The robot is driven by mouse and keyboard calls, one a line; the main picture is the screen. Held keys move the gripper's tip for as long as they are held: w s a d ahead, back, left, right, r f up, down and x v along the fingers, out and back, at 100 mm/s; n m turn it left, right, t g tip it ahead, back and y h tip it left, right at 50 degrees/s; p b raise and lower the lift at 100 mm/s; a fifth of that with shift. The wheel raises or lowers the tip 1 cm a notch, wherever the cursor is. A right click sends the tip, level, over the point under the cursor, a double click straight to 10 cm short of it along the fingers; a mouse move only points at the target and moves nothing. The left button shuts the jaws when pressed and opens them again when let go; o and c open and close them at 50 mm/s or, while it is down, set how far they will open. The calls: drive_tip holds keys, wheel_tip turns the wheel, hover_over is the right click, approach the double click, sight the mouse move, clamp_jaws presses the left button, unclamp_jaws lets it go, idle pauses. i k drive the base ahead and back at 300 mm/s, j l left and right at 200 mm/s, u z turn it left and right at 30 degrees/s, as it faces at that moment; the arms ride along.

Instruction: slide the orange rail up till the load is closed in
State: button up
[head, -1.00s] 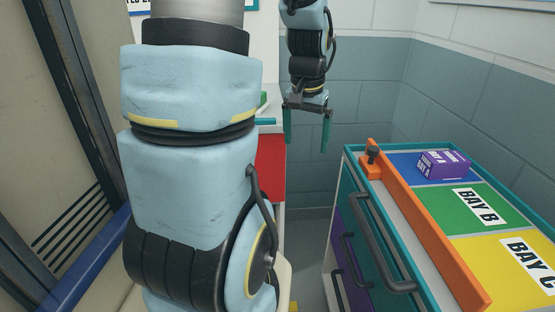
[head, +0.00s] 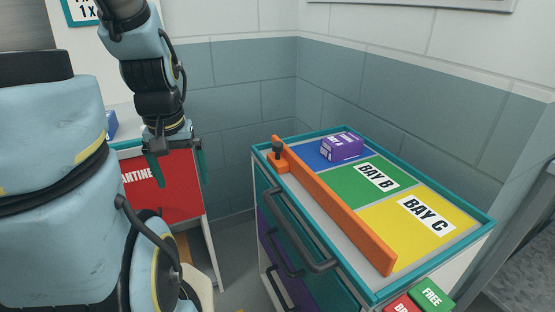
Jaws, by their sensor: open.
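The orange rail (head: 335,208) lies along the near-left side of the cart top (head: 471,219), with a black knob (head: 277,149) at its far end. A purple box (head: 342,146), the load, sits on the blue bay at the back. A strip of blue shows between the rail and the box, so they are apart. My gripper (head: 179,170) hangs to the left of the cart, fingers pointing down and spread, with nothing between them. It is clear of the rail and the knob.
Green BAY B (head: 352,188) and yellow BAY C (head: 393,232) are empty. Drawer handles (head: 298,230) stick out on the cart's left side. A red panel marked "…ANTINE" (head: 165,195) stands behind my gripper. Red and green FREE (head: 432,295) blocks show at the cart's near corner. Walls close off the back.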

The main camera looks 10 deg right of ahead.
sight(283, 160)
drive_tip(key=z, duration=1.25)
drive_tip(key=k, duration=0.25)
drive_tip(key=k+u, duration=0.15)
drive_tip(key=u, duration=0.2)
drive_tip(key=k+u, duration=0.15)
drive_tip(key=u, duration=0.2)
drive_tip(key=k+j+u, duration=0.1)
drive_tip(key=u, duration=0.2)
drive_tip(key=i+u, duration=0.35)
drive_tip(key=i+l+u, duration=0.2)
drive_tip(key=i+u, duration=0.2)
drive_tip(key=i, duration=0.15)
